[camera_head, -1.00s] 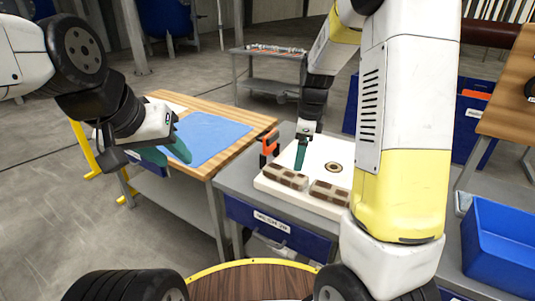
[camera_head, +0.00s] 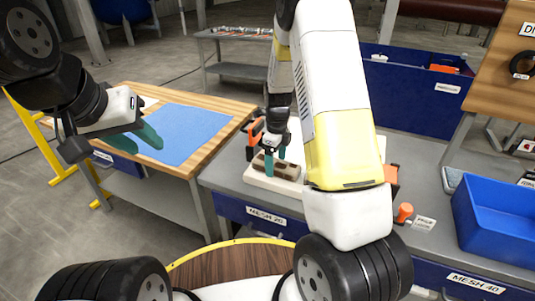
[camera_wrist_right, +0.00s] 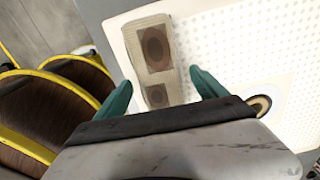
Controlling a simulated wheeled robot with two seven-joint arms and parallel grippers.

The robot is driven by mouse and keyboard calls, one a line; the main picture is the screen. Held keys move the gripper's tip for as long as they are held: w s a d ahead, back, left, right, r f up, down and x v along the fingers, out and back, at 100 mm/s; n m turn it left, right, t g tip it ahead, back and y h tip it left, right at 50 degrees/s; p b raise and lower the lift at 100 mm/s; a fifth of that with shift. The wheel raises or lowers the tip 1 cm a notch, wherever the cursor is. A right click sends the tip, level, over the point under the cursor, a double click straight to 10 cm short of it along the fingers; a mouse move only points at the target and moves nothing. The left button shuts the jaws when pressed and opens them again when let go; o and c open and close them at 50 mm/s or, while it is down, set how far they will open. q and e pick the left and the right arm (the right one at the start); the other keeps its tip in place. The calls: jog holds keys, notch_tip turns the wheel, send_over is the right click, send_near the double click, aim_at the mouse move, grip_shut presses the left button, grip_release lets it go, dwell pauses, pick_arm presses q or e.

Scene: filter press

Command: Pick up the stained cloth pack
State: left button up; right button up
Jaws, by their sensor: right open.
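A long beige cloth pack with dark brown stains (camera_head: 262,168) lies on a white perforated plate (camera_head: 262,183). In the right wrist view the stained pack (camera_wrist_right: 153,45) reaches between the fingers of my right gripper (camera_wrist_right: 158,82), which is open with a finger on each side. In the head view my right gripper (camera_head: 275,158) is at the pack, pointing down. I cannot tell whether the fingers touch it. My left gripper (camera_head: 137,140) hangs near the wooden table with its two teal fingers apart, empty. My right arm hides much of the plate in the head view.
A blue sheet (camera_head: 185,133) lies on the wooden table (camera_head: 235,108). An orange clamp (camera_head: 254,138) stands close beside my right gripper. A blue bin (camera_head: 495,225) is at the right. The wrist view shows a ringed hole (camera_wrist_right: 261,104) in the plate.

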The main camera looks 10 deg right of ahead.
jog(key=shift+f, duration=0.45)
jog(key=shift+c, duration=0.2)
jog(key=c, duration=1.5)
jog(key=shift+r, duration=0.1)
